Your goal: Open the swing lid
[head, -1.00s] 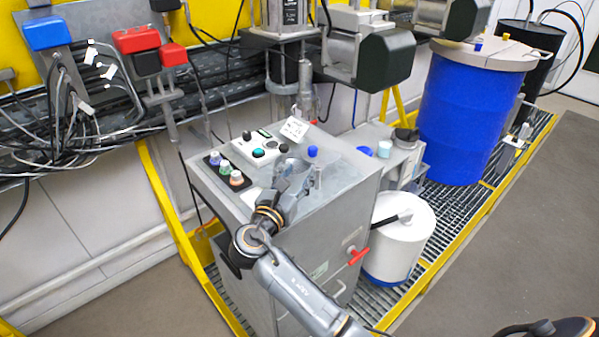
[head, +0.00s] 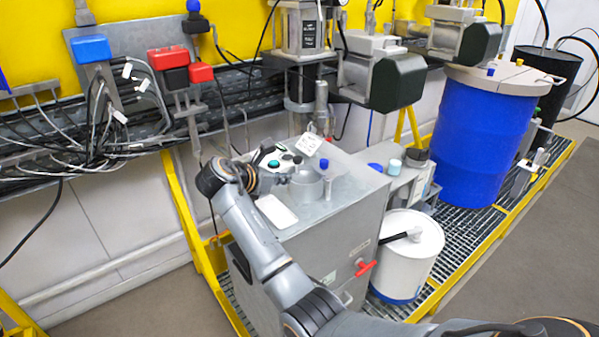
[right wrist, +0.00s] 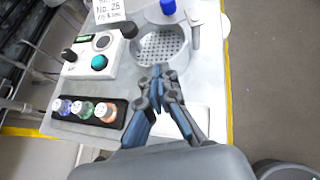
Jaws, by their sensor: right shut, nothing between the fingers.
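A round metal well with a perforated floor (right wrist: 160,45) sits in the grey cabinet's top. It also shows in the head view (head: 306,187). A short grey post (right wrist: 195,28) stands at the well's right edge. My right gripper (right wrist: 158,76) is shut and empty, its fingertips just short of the well's near rim in the wrist view. In the head view my right wrist is over the cabinet's left side, hiding part of the top there. My left gripper is not in view.
A control box (right wrist: 98,55) with a green button and a black holder with small bottles (right wrist: 85,111) are left of the fingers. A white plate (head: 276,212) lies on the cabinet top. A white drum (head: 407,250) and blue drum (head: 478,140) stand to the right.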

